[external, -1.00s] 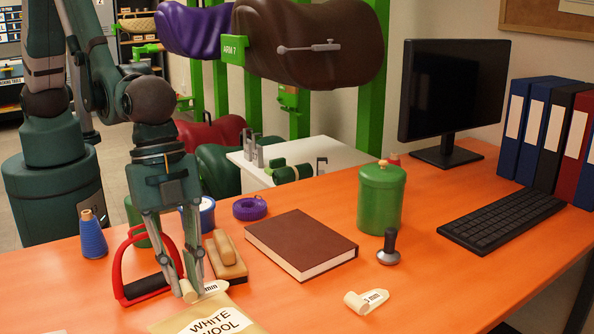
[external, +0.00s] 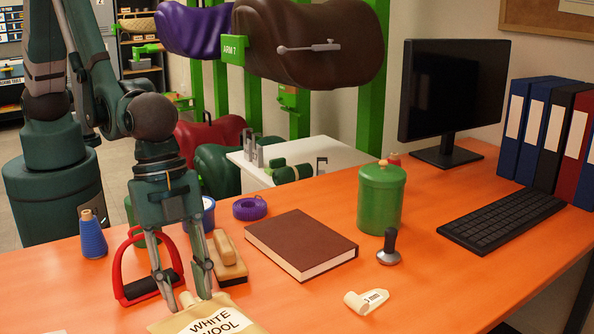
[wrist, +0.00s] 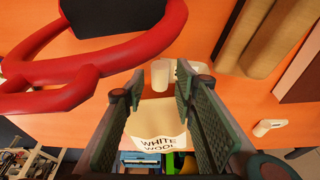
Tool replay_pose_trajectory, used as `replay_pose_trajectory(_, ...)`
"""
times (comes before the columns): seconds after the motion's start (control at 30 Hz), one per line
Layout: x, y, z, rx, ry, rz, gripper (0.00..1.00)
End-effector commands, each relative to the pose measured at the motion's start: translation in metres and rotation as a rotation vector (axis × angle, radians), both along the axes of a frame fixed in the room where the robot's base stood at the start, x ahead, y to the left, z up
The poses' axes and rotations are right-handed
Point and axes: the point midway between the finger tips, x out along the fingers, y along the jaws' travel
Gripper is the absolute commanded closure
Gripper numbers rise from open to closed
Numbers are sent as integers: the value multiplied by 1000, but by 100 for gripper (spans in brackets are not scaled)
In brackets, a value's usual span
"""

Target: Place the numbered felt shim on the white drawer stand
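A cream felt shim with a rolled end (external: 187,299) lies by the far edge of the "WHITE WOOL" packet (external: 215,322). Its labelled tab is mostly hidden behind my finger. My gripper (external: 186,301) is open and low over the desk, its fingers on either side of the rolled end. In the wrist view the roll (wrist: 160,75) shows between the fingertips (wrist: 160,84) with gaps beside it. A second cream shim with a printed label (external: 366,301) lies to the right, also in the wrist view (wrist: 268,127). The white stand (external: 333,157) is behind the desk.
A red stirrup (external: 122,272) stands close left of my gripper, a wooden brush (external: 228,260) close right. A brown book (external: 300,243), green canister (external: 380,200) and dark-handled tamper (external: 389,247) stand further right. Clamps and a green cylinder (external: 290,173) occupy part of the stand top.

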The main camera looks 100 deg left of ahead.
Motion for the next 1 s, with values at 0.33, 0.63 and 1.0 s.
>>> replay_pose_trajectory(0.33, 0, 0, 3, 0, 0, 0, 72)
replay_pose_trajectory(0.63, -4, 4, 22, 0, 0, 0, 72)
replay_pose_trajectory(1.0, -12, 12, 65, 0, 0, 0, 72)
